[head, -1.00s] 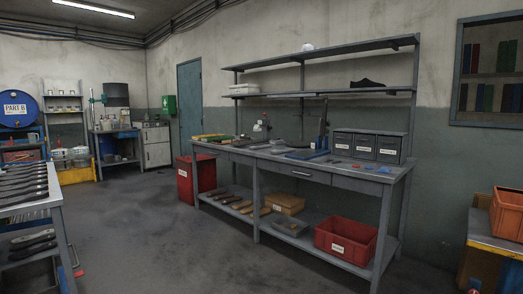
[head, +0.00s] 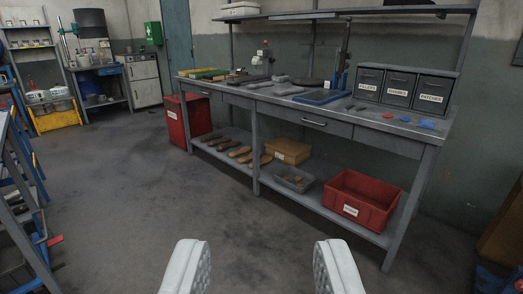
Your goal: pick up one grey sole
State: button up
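My gripper (head: 262,265) is open and empty at the bottom of the view, its two pale fingers wide apart over the floor. A row of soles (head: 228,147) lies on the lower shelf of the workbench ahead. Those at the left look dark brown or greyish, those at the right tan; I cannot tell for sure that any is grey. Small grey and dark pieces (head: 281,78) lie on the bench top, too small to tell if they are soles. My gripper is well short of the bench and touches nothing.
The workbench (head: 325,138) has a red crate (head: 365,203), a grey tray (head: 294,180) and a tan box (head: 287,151) on its lower shelf. Labelled grey bins (head: 399,87) stand on top. A red bin (head: 187,118) stands at its left end. A blue-framed rack (head: 22,150) edges the left. Floor between is clear.

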aim_at(252, 87)
jog(key=i+l, duration=0.1)
jog(key=i, duration=4.6)
jog(key=j+u, duration=0.05)
jog(key=j, duration=0.05)
